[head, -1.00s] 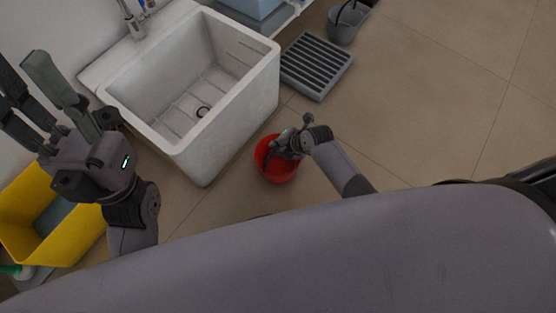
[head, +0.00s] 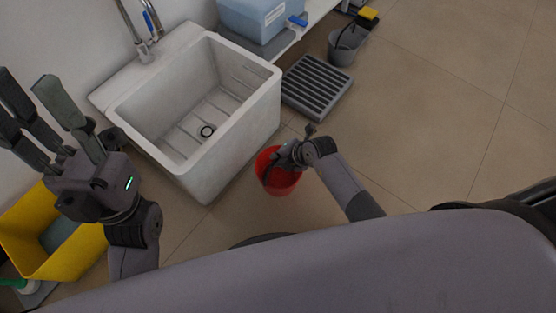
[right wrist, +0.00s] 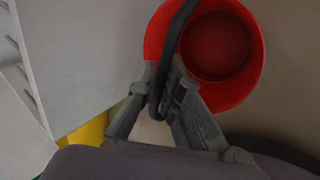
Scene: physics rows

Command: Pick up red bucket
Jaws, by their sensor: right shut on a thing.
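The red bucket (head: 284,184) is beside the white sink, under my right gripper (head: 276,162) in the head view. In the right wrist view the red bucket (right wrist: 249,88) shows its open, empty inside, with a dark handle (right wrist: 172,40) arching across its left side. My right gripper (right wrist: 163,92) is shut on that handle at the bucket's rim. Whether the bucket touches the floor is hard to tell. My left gripper (head: 55,110) is raised at the left over the yellow bin, its fingers spread apart and empty.
The white sink (head: 236,139) stands just left of the bucket. A grey slatted grate (head: 317,86) and a dark grey bucket (head: 345,47) are behind it. A yellow bin (head: 48,262) is at the lower left. A blue container (head: 258,20) sits at the back. Floor to the right is clear.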

